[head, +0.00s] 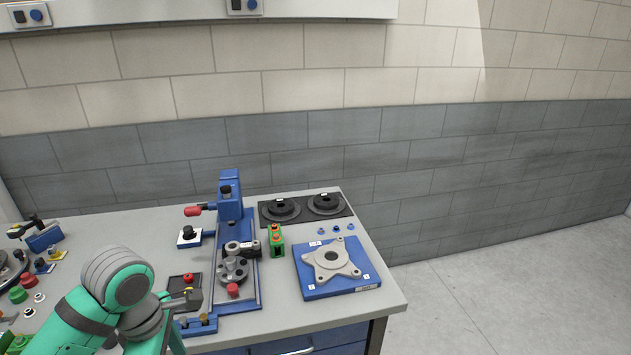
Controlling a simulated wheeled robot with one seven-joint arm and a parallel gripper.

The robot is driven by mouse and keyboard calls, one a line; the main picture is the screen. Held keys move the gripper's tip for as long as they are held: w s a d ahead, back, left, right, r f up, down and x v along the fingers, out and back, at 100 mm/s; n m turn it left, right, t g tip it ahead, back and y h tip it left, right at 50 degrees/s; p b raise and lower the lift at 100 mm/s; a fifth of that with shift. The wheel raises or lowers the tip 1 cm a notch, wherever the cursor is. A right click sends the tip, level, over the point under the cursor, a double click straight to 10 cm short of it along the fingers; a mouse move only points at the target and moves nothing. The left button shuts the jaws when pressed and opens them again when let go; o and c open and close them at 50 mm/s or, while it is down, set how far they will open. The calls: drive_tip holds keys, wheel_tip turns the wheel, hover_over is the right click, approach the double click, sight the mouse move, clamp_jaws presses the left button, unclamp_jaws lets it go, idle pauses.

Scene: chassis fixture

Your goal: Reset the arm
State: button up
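My green and grey arm (118,285) shows at the lower left of the head view. It is bent, with a grey joint raised in front of the workbench (370,262). From that joint, a link runs down toward the bottom edge of the picture. I cannot make out my gripper's fingers in this view, so whether it is open or holds anything does not show. The arm hides part of the bench's left half.
A blue press fixture (231,200) stands mid-bench. A blue plate (347,285) carries a grey flanged part (333,258). Two black round parts lie on a dark mat (346,210) behind. Small coloured parts crowd the left. Open floor (500,290) lies to the right.

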drive_tip(key=w+d+m+t+h, duration=0.25)
drive_tip(key=w+d+t, duration=0.3)
drive_tip(key=d, duration=0.55)
drive_tip(key=w+d+m+t+h, duration=0.2)
drive_tip(key=w+d+t+h, duration=0.15)
drive_tip(key=w+d, duration=0.55)
drive_tip(key=w+d+m+t+h, duration=0.25)
drive_tip(key=w+d+t, duration=0.2)
drive_tip(key=d, duration=0.85)
drive_tip(key=s+f+m+t+y, duration=0.15)
drive_tip(key=s+f+y, duration=0.65)
drive_tip(key=s+f, duration=1)
drive_tip(key=s+a+m, duration=0.2)
drive_tip(key=s+m, duration=0.2)
drive_tip(key=s, duration=0.4)
drive_tip(key=s+a+m, duration=0.2)
drive_tip(key=s+m, duration=0.2)
drive_tip(key=s, duration=0.3)
drive_tip(key=s+a+r+m, duration=0.1)
drive_tip(key=s+m, duration=0.3)
drive_tip(key=s, duration=0.4)
drive_tip(key=shift+s+a+y, duration=0.35)
drive_tip(key=shift+a, duration=0.3)
